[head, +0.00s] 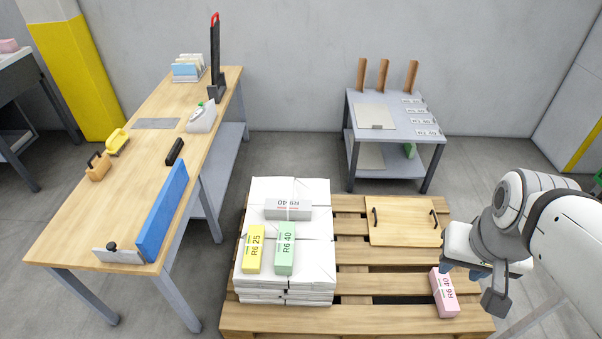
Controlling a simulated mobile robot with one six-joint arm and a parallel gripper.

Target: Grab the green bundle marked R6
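The green bundle (284,262) is marked "R6 40" and lies flat on a stack of white paper (311,240) on the wooden pallet. A yellow bundle (253,250) marked "R6 25" lies just to its left. A grey bundle (288,208) with a partly covered "R6 40" label lies behind it, with a pale band across it. My gripper (470,284) is at the right, above the pallet's right edge and well apart from the green bundle. Its fingers look spread, with nothing visible between them. A pink bundle (444,293) lies just left of it.
The pallet (365,322) also carries a wooden board (403,222) with two dark handles. A wooden workbench (130,195) with a blue panel (163,212) stands at the left. A small grey table (390,135) stands behind the pallet. Bare slats separate the stack from my gripper.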

